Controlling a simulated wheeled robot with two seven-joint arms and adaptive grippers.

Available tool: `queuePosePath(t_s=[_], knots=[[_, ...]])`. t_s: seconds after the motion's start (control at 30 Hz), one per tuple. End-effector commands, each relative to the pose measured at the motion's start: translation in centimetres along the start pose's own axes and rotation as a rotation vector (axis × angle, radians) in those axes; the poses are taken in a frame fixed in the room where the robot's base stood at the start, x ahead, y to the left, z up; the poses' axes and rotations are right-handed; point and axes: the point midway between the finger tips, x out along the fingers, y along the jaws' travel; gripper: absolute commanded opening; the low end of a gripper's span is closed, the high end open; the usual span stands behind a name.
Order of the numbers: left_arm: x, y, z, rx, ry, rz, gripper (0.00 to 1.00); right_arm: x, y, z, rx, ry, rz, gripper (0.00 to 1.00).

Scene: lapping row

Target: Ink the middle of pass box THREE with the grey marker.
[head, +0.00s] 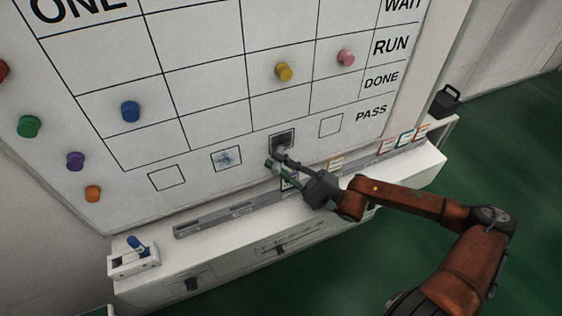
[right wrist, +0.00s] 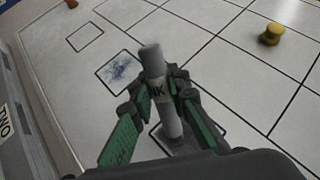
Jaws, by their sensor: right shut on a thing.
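My right gripper (head: 277,158) is shut on the grey marker (right wrist: 153,60), a plain cylinder with a lettered label, held between the green-padded fingers. The gripper is low on the whiteboard (head: 205,82), just below the third pass box from the left (head: 283,136), which carries a dark grey patch over much of its inside. That box lies partly behind the marker and fingers in the right wrist view. Whether the marker tip touches the board cannot be told. The second pass box (head: 226,158) holds a blue scribble; the first (head: 167,178) and fourth (head: 331,124) are empty. My left gripper is not in view.
A grey rail (head: 215,218) runs under the board above a white ledge. A white holder with a blue-topped item (head: 133,258) stands at the ledge's left end. Coloured magnets, such as a yellow one (head: 284,72), sit on the board. A black container (head: 444,100) stands at right.

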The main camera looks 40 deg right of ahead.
Motion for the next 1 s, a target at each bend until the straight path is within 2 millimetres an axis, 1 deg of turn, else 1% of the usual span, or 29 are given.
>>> queuePosePath(t_s=[0.2,0.7,0.83,1.0], knots=[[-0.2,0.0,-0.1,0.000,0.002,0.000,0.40,-0.1,-0.1,0.2,0.001,0.001,0.000,0.00],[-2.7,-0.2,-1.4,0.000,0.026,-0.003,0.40,-2.6,-0.5,4.1,0.002,0.001,0.000,0.00],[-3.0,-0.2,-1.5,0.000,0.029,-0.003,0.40,-3.1,-0.5,4.8,0.001,0.001,-0.001,0.00],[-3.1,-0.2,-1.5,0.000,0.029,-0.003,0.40,-3.4,-0.4,5.0,0.001,0.001,-0.001,0.00]])
